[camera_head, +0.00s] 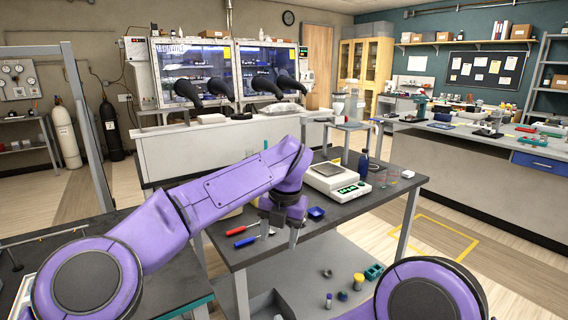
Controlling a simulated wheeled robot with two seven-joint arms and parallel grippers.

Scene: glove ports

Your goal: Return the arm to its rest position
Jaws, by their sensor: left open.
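My left arm, purple with dark joints, reaches in from the left in the head view and bends down at its wrist over the grey table (380,190). My left gripper (280,238) points down above the table's left part, with its fingers apart. I see nothing between them. It is close to a red-handled tool (237,230) and a blue-handled tool (246,241). I cannot tell the exact height of the fingertips over the table. Of my right arm only a round purple and dark joint shows at the bottom right; the right gripper is not in view.
A scale (338,178), a blue bottle (363,162) and a small blue tray (316,212) stand on the table. A lower shelf holds small jars (358,281). A metal frame post (85,125) stands at left. The glove box (200,75) is at the back.

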